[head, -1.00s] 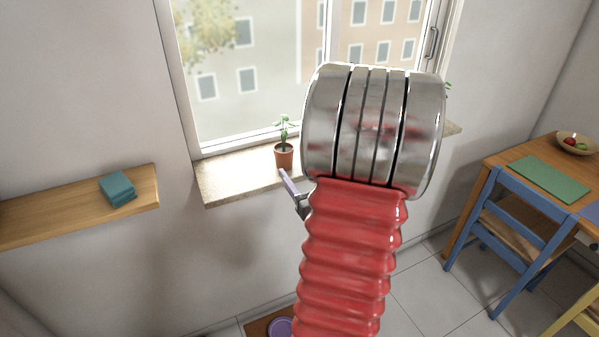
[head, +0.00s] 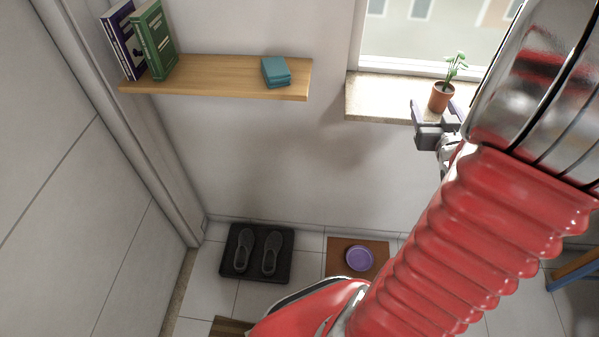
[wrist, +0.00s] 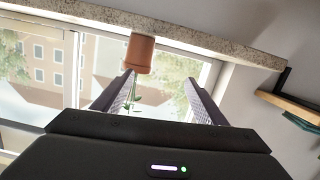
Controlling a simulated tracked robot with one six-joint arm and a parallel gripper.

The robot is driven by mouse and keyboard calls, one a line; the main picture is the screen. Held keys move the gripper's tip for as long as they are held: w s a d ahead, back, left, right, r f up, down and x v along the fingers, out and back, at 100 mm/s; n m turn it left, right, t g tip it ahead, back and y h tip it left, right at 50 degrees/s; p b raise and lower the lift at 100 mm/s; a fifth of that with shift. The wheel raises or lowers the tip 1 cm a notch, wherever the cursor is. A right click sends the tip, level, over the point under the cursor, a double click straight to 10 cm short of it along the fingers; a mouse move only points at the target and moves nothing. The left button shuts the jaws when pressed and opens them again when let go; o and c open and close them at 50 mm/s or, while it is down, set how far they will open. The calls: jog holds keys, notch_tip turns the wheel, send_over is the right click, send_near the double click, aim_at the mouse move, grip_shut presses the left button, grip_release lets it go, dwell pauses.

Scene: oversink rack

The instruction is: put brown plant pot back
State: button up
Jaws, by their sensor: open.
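The brown plant pot (head: 440,97) holds a green plant and stands upright on the stone windowsill (head: 385,98) in the head view. My gripper (head: 434,108) is open at the sill, with its fingers close around or beside the pot; my arm hides part of this area. In the wrist view the picture is upside down: the pot (wrist: 139,53) sits on the sill (wrist: 200,35), a little beyond the tips of my open gripper (wrist: 159,84) and nearer the left finger. I cannot tell whether a finger touches it.
A wooden shelf (head: 215,78) on the wall left of the window carries books (head: 150,42) and a teal stack (head: 275,71). On the floor are a dark mat with shoes (head: 258,252) and a purple bowl (head: 359,258) on a brown mat. The sill left of the pot is clear.

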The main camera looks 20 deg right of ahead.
jog(key=w+a+r+n+g+y, duration=0.1)
jog(key=w+a+r+g+y, duration=0.1)
jog(key=a, duration=0.8)
jog(key=w+a+r+n+g+y, duration=0.1)
jog(key=w+a+r+g, duration=0.15)
jog(key=a, duration=0.65)
jog(key=s+a+n+g+y, duration=0.1)
jog(key=s+a+g+y, duration=0.1)
jog(key=s+a, duration=0.4)
jog(key=s+a+n+g+y, duration=0.1)
jog(key=s+a, duration=0.5)
jog(key=a, duration=1)
jog(key=shift+s+f+n+g+y, duration=0.15)
jog(key=shift+s+n+g+y, duration=0.35)
jog(key=shift+y, duration=0.7)
jog(key=shift+w, duration=0.1)
